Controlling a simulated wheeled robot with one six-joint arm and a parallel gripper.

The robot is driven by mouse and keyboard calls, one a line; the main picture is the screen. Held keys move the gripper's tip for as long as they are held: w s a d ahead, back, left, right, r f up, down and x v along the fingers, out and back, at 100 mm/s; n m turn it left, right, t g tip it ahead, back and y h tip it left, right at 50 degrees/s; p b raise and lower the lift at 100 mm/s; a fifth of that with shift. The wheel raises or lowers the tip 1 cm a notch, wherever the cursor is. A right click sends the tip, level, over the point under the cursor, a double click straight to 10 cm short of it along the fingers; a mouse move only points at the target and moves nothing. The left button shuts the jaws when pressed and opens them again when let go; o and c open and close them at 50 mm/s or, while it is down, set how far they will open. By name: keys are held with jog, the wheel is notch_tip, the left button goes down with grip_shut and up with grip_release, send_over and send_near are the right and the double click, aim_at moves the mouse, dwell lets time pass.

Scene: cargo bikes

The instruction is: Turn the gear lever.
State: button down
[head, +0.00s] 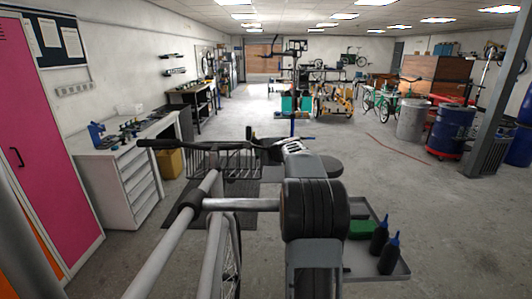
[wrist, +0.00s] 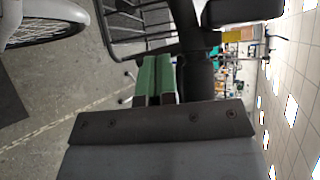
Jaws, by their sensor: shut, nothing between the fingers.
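My gripper (wrist: 155,58) shows in the wrist view with its two green fingers pressed together and nothing between them. Right beside the fingers runs a thick black handlebar grip (wrist: 193,80). Whether the fingers touch it I cannot tell. I cannot clearly make out the gear lever; it may be among the dark parts at the grip. In the head view the bike's handlebar (head: 178,143) reaches in from the left toward my wrist, and my arm hides the fingers and the handlebar's right end.
A black wire basket (head: 225,162) hangs in front of the handlebar; it also shows in the wrist view (wrist: 128,28). A grey tray (head: 395,268) holds dark bottles (head: 380,236) at the right. A white workbench (head: 122,160) stands left. Open floor lies to the right.

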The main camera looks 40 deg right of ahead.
jog(key=b+v, duration=0.2)
jog(key=v, duration=1.2)
